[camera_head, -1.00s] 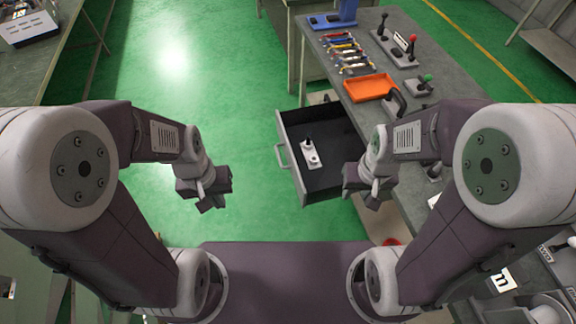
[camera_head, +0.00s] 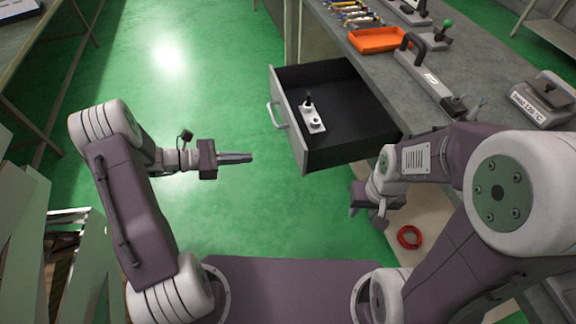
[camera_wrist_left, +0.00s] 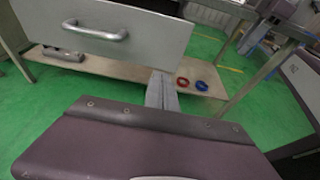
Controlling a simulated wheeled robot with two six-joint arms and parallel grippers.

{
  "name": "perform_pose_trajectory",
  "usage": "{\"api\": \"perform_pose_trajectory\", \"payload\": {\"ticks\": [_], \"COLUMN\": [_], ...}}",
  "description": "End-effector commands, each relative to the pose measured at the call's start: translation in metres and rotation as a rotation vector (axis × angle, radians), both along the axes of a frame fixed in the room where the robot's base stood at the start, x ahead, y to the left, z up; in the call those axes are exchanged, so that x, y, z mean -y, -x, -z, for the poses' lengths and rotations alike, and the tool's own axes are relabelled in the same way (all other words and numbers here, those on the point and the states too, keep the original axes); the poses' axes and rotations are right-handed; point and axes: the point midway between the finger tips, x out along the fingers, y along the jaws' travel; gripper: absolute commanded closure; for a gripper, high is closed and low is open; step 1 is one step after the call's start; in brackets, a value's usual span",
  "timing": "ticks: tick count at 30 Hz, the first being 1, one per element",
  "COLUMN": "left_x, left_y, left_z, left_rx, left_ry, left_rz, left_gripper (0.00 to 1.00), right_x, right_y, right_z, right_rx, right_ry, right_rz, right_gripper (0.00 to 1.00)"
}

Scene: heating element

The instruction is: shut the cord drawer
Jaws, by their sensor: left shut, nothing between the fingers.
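The cord drawer (camera_head: 345,151) is pulled out from under the grey bench in the head view, its front panel facing left. A white fitting with a dark knob (camera_head: 312,118) lies inside it. The drawer handle (camera_head: 275,115) is a light bar on the front panel, and it also shows in the left wrist view (camera_wrist_left: 97,32). My left gripper (camera_head: 250,157) is shut and empty, pointing right, a short gap left of the drawer front and below the handle in the picture. My right gripper (camera_head: 368,212) hangs near the drawer's near side; its fingers are too unclear to judge.
The bench top (camera_head: 362,70) bears an orange tray (camera_head: 379,40) and a long dark-handled device (camera_head: 428,75). A red ring (camera_head: 409,237) lies on the low shelf, with a blue ring (camera_wrist_left: 201,86) in the wrist view.

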Motion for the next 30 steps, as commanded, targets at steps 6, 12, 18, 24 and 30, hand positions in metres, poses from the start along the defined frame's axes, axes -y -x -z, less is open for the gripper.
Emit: {"api": "perform_pose_trajectory", "payload": {"ticks": [6,12,18,24,30], "left_x": [0.011,0.049,0.089,0.118,0.130], "left_y": [-0.002,-0.014,-0.027,-0.037,-0.041], "left_z": [0.001,0.015,0.028,0.028,0.027], "left_rx": [-0.001,0.000,0.000,0.003,0.001], "left_ry": [-0.001,-0.002,-0.002,-0.003,-0.003], "left_rz": [0.005,0.009,0.009,0.006,0.005], "left_gripper": [1.00,1.00,1.00,1.00,1.00], "right_x": [0.000,0.000,0.000,0.000,0.000], "right_y": [0.000,0.000,0.000,0.000,0.000], "right_z": [-0.001,0.006,0.013,0.016,0.017], "right_rx": [0.001,0.001,0.000,0.000,0.000], "right_ry": [0.000,0.000,0.000,0.000,0.000], "right_rz": [0.000,0.000,0.000,0.000,0.000], "right_gripper": [0.64,0.64,0.64,0.64,0.64]}}
